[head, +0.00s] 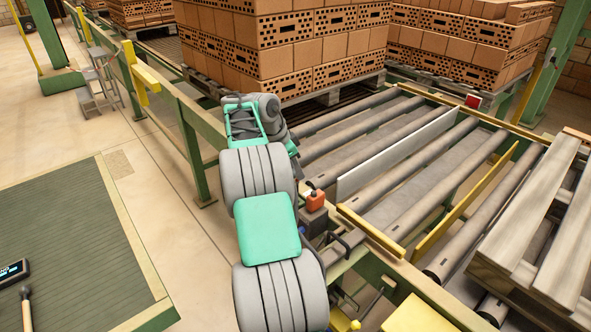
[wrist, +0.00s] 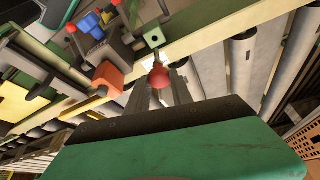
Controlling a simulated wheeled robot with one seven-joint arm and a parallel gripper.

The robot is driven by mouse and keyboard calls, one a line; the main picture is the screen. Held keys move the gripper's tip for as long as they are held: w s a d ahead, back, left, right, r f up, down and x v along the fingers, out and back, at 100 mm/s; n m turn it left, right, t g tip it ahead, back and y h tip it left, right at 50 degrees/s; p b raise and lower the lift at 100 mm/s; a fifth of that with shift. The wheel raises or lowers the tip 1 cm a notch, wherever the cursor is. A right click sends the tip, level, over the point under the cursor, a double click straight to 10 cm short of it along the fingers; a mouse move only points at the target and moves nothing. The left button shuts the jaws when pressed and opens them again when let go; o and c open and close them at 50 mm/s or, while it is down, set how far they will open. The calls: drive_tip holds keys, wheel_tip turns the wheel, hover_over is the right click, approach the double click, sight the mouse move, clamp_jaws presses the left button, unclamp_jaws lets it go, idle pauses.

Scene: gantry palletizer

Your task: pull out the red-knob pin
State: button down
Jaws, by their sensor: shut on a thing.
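In the wrist view, the round red knob of the pin (wrist: 159,78) sits between the two grey fingers of my gripper (wrist: 160,82), which is shut on it. A short stretch of pin shaft shows beyond the knob, towards a pale green bracket (wrist: 150,35) on the frame rail. I cannot tell how deep the pin sits in the bracket. In the head view my arm hides the gripper and the pin.
Left of the knob are an orange block (wrist: 107,75), a blue fitting (wrist: 92,26) and a red-tipped lever (wrist: 72,29). The roller conveyor (head: 420,150) carries a brick-laden pallet behind; a wooden pallet (head: 530,220) lies at right.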

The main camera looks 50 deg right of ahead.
drive_tip(key=shift+r+p, duration=2.6)
drive_tip(key=shift+r, duration=0.4)
